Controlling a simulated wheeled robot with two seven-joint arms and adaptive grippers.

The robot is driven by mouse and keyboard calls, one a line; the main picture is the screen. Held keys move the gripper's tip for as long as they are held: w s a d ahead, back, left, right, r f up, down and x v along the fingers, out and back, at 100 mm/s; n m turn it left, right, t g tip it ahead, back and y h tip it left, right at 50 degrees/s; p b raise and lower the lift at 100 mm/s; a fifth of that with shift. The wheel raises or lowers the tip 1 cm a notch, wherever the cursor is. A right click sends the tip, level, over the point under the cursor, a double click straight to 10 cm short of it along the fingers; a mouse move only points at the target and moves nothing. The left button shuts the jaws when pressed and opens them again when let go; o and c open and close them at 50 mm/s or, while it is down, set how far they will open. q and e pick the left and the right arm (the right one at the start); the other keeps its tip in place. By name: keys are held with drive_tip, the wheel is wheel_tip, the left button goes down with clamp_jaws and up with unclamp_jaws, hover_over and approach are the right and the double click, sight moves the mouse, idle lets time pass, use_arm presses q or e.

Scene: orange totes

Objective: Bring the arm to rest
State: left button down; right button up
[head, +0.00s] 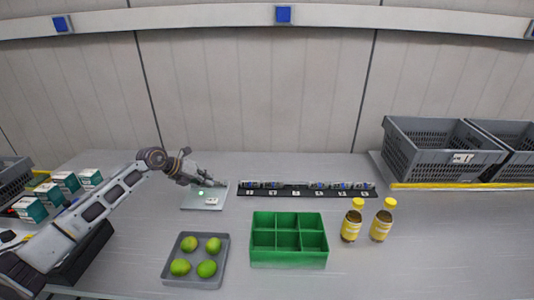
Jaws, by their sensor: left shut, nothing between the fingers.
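My left arm reaches in from the left in the head view. Its gripper (218,184) is shut and empty. It is over or beside a light grey plate (190,202) at the centre left of the table. A small white item (211,201) lies on the plate. I cannot tell whether the fingertips touch the plate. My right arm and gripper are not in view.
A black strip with several slots (290,191) lies right of the gripper. In front are a green divided box (289,256), a grey tray (192,283) of green fruit and two yellow-capped bottles (352,224). Grey crates (440,150) stand back right; small boxes (66,182) stand left.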

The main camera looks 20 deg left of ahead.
use_arm(q)
drive_tip(key=shift+r, duration=0.15)
wheel_tip(320, 180, up, 9)
drive_tip(key=p, duration=0.9)
drive_tip(key=shift+r+p, duration=0.45)
drive_tip(key=shift+p, duration=0.1)
